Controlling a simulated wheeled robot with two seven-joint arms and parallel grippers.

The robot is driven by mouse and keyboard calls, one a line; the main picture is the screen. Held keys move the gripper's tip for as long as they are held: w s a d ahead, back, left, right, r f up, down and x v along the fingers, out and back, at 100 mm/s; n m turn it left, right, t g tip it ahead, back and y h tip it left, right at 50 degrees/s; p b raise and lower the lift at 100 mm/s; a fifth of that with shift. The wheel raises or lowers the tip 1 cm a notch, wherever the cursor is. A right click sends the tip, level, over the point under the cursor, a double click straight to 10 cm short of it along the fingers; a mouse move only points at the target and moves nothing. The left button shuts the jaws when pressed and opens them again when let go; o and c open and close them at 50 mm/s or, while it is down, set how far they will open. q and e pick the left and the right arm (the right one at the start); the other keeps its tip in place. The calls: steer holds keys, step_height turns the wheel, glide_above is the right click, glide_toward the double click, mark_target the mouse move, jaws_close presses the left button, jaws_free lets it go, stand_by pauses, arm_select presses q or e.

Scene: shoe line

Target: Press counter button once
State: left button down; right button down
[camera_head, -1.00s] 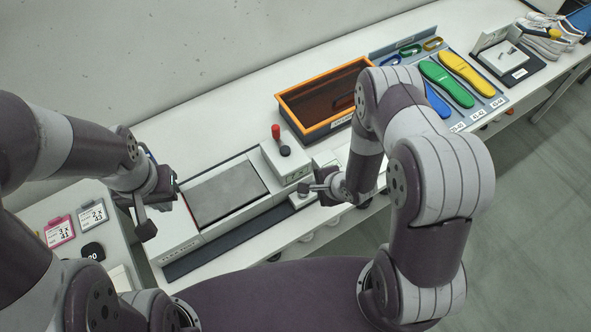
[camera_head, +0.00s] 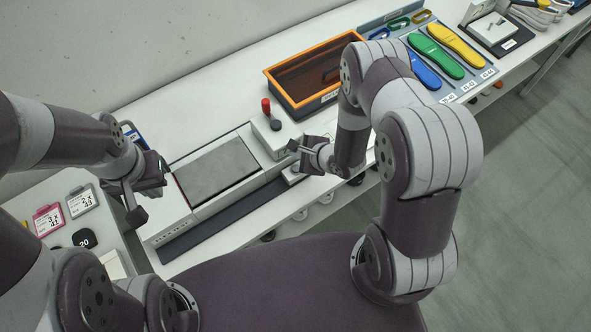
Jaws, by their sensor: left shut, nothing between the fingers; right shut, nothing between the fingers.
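My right gripper (camera_head: 294,147) is shut and empty, at the right side of the white machine box (camera_head: 273,138) that carries a red-topped lever (camera_head: 266,108) and a black knob (camera_head: 276,125). A small pale device (camera_head: 292,176), perhaps the counter, lies just below my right gripper in the picture and is partly hidden. I cannot make out its button or whether anything touches it. My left gripper (camera_head: 137,202) is shut and empty, at the left end of the machine with the grey plate (camera_head: 217,172).
An orange-rimmed tray (camera_head: 272,87) stands behind the lever box. Blue, green and yellow insoles (camera_head: 437,56) lie on a board at the right. Tags (camera_head: 47,220) lie on a side table at the left. A dark strip (camera_head: 220,224) runs along the machine's front.

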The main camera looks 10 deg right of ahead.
steer(key=b, duration=0.4)
glide_above(296, 169)
steer(key=f, duration=0.6)
steer(key=shift+s+d, duration=0.25)
steer(key=shift+d, duration=0.05)
steer(key=shift+a+f+b, duration=0.1)
steer(key=shift+f+b, duration=0.1)
steer(key=shift+b, duration=0.1)
steer(key=shift+f, duration=0.15)
stand_by(0.7)
steer(key=shift+f, duration=0.3)
steer(key=shift+f+b, duration=0.5)
steer(key=shift+b, duration=0.1)
stand_by(0.5)
steer(key=shift+r+p, duration=0.9)
steer(key=shift+r, duration=0.05)
steer(key=shift+r, duration=0.1)
